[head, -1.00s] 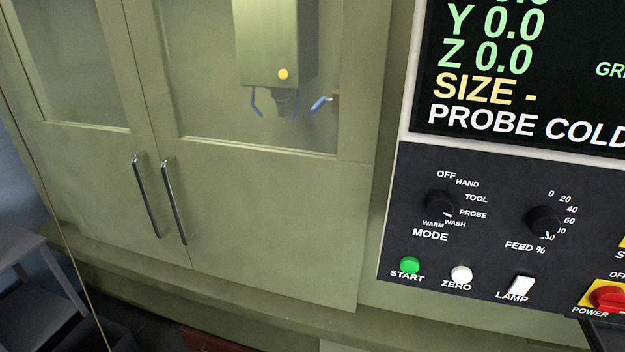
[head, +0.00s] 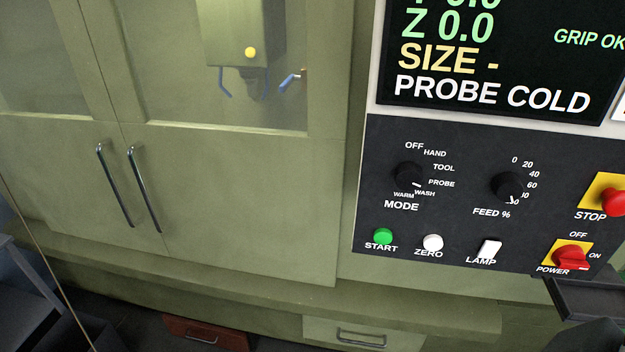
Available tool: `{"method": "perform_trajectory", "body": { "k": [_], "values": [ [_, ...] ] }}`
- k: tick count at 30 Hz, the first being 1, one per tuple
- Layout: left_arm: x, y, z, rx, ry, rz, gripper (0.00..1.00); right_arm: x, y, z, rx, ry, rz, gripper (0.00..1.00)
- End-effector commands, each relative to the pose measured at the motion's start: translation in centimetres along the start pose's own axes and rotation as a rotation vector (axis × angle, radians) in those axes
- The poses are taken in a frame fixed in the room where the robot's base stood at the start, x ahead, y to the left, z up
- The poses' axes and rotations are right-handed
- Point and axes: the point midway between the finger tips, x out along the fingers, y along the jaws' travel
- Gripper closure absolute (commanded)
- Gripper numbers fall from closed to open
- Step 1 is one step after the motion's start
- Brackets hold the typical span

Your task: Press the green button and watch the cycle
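The green START button (head: 383,237) is at the lower left of the black control panel (head: 455,200), beside the white ZERO button (head: 433,242). The screen (head: 490,60) above reads Z 0.0, SIZE -, PROBE COLD and GRIP OK. The mode knob (head: 409,175) has its white mark toward the lower right, near WASH and PROBE. The machine doors (head: 235,200) are shut, and a spindle head (head: 243,35) shows through the right window. Neither of my grippers is in view.
A red STOP button (head: 614,201) and a red POWER switch (head: 571,257) sit at the panel's right. A feed knob (head: 508,187) and LAMP switch (head: 489,250) are between. Two door handles (head: 115,185) stick out. A dark tray (head: 590,300) juts out below the panel.

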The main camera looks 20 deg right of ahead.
Motion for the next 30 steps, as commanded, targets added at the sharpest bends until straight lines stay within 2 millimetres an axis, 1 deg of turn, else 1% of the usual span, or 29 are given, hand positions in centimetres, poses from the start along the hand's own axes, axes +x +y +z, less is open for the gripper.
{"method": "perform_trajectory", "body": {
  "k": [1, 12, 15, 30],
  "values": [
    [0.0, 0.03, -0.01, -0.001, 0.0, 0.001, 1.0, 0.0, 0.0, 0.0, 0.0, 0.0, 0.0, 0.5],
    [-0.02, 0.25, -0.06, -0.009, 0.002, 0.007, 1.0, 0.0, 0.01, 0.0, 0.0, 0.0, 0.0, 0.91],
    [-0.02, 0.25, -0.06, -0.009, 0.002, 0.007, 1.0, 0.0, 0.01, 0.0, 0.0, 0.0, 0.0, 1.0],
    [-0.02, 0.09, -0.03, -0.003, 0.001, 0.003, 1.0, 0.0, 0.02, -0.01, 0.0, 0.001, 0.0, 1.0]
  ]
}}
